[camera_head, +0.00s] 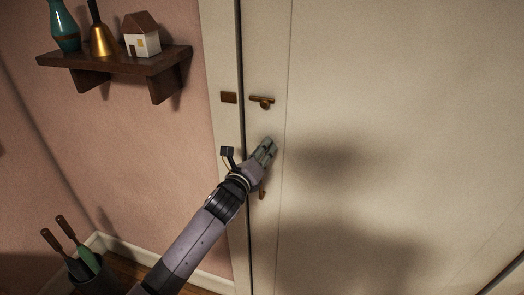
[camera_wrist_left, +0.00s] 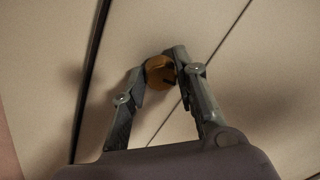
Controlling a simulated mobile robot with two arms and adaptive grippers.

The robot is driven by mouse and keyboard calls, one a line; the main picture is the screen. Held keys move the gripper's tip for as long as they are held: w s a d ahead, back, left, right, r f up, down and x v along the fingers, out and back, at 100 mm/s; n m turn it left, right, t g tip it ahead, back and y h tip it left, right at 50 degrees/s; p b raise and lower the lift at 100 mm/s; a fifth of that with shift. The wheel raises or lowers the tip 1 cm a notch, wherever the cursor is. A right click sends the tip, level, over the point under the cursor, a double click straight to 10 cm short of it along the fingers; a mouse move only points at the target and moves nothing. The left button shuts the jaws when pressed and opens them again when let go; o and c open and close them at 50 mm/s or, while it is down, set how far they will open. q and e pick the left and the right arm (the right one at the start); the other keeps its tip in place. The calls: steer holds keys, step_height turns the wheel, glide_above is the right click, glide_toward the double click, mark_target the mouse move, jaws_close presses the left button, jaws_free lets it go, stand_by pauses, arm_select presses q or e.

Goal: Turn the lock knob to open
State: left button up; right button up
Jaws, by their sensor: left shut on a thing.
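The lock knob (camera_wrist_left: 158,74) is a round bronze knob with a dark mark on its face, on the pale cabinet door (camera_head: 400,90). My left gripper (camera_head: 268,148) reaches up to the door near its left edge. In the left wrist view the two fingers of this gripper (camera_wrist_left: 160,66) are closed on the knob, one on each side. In the head view the knob is hidden by the gripper. A bronze latch (camera_head: 262,101) sits on the door above the gripper, with a bronze plate (camera_head: 228,97) on the frame beside it. My right gripper is out of view.
A dark wall shelf (camera_head: 120,62) at upper left holds a teal vase (camera_head: 64,28), a brass bell (camera_head: 102,42) and a small house (camera_head: 141,38). A dark holder (camera_head: 96,280) with handled tools stands at lower left. A small bronze piece (camera_head: 262,192) shows below the gripper.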

arm_select(q)
steer(key=shift+n, duration=0.4)
jaws_close()
steer(key=n+b, duration=0.2)
steer(key=n, duration=0.7)
steer(key=n+t+y+b, duration=0.1)
steer(key=n+b, duration=0.1)
steer(key=n, duration=0.7)
steer(key=shift+d+f, duration=0.1)
steer(key=shift+f, duration=0.05)
steer(key=o, duration=1.1)
jaws_free()
steer(key=shift+s, duration=0.1)
